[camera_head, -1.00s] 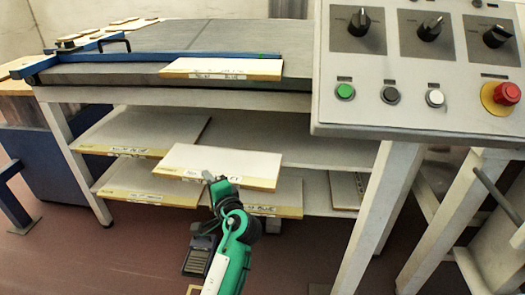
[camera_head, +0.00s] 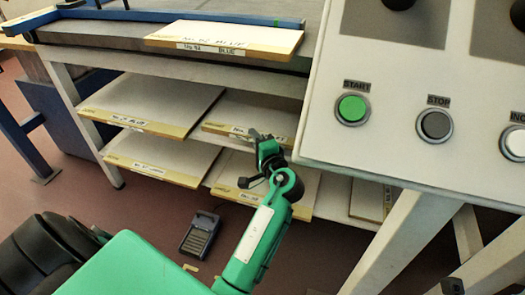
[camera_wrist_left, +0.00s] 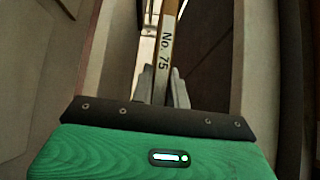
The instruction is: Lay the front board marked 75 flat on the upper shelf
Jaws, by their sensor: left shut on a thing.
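The front board marked 75 (camera_head: 252,113) is a pale flat board with a yellow-brown front edge, at the level of the upper shelf (camera_head: 215,77) under the table. My left gripper (camera_head: 264,142) is shut on its front edge. In the left wrist view the edge label reads "No. 75" (camera_wrist_left: 167,50), between the two grey fingers (camera_wrist_left: 163,88). The board looks about level, right of another board (camera_head: 150,104) on that shelf. I cannot tell whether its underside touches the shelf. The gripper hides part of its front edge. My right gripper is not in view.
Boards lie on the lower shelf, one at the left (camera_head: 163,156) and one behind my arm (camera_head: 300,190). A board marked BLUE (camera_head: 225,38) lies on the table top. The control panel (camera_head: 420,120) stands close on the right. A foot pedal (camera_head: 200,233) is on the floor.

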